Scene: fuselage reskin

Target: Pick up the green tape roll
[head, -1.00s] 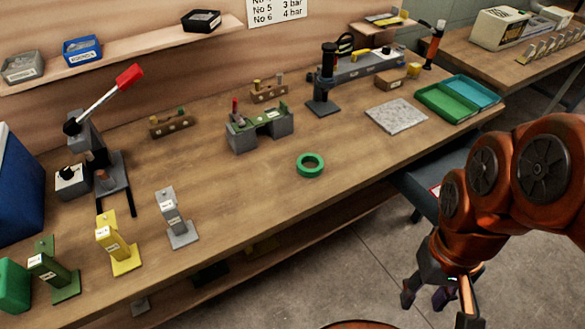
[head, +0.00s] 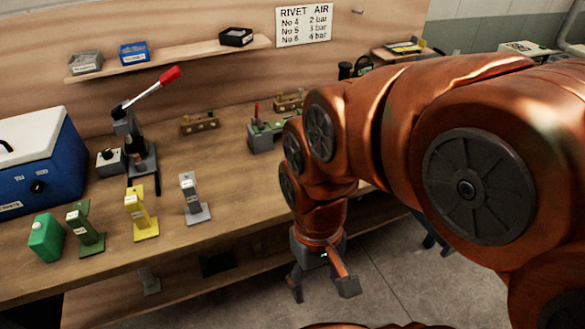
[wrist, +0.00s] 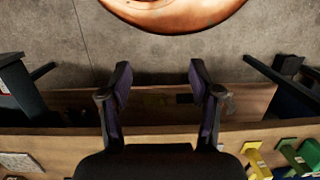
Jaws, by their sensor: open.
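The green tape roll does not show in the head view now; my arm covers the part of the workbench (head: 110,262) where it lay earlier. I cannot make it out in the wrist view either. My gripper (head: 297,290) hangs in front of the bench's front edge, over the floor side, with its fingers pointing down in the head view. In the wrist view my gripper (wrist: 160,78) has its two dark fingers well apart, with nothing between them.
Grey (head: 193,200), yellow (head: 141,215) and green (head: 86,230) stands are near the front edge at left. Behind them are a red-handled lever press (head: 137,140) and a blue box (head: 40,165). A wall shelf (head: 170,62) holds small bins. Bare bench lies behind the grey stand.

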